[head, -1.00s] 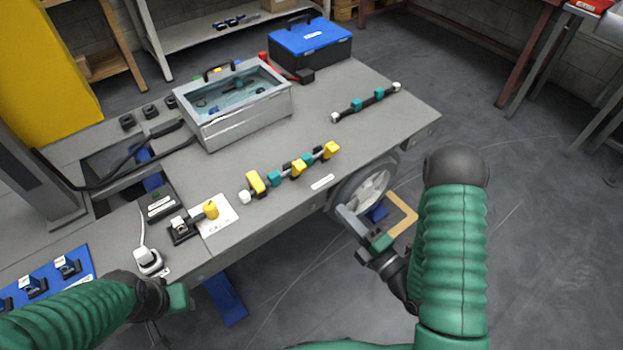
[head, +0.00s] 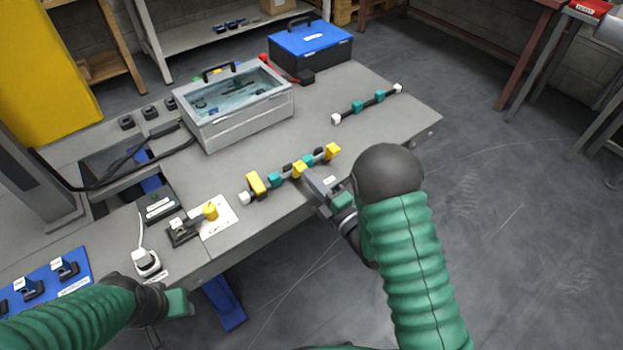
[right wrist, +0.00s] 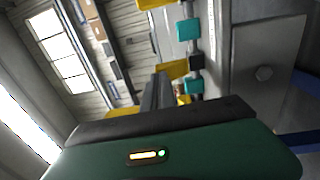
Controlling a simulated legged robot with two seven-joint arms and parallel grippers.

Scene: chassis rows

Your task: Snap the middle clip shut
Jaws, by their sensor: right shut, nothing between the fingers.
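A bar with teal and black blocks and several yellow clips lies on the grey workbench in the head view. The middle clip (head: 299,170) is yellow and sits between the left yellow clip (head: 256,183) and the right yellow clip (head: 333,152). My right gripper (head: 308,178) is shut and empty, its tips close beside the middle clip on the near side; I cannot tell whether they touch. In the right wrist view the shut fingers (right wrist: 158,92) point toward a yellow clip (right wrist: 173,70). My left gripper (head: 180,302) is at the lower left, its fingers unclear.
A water-filled metal tank (head: 235,110) and a blue-lidded toolbox (head: 310,48) stand farther back on the bench (head: 375,140). A second bar (head: 366,105) lies at the right. Open floor is at right.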

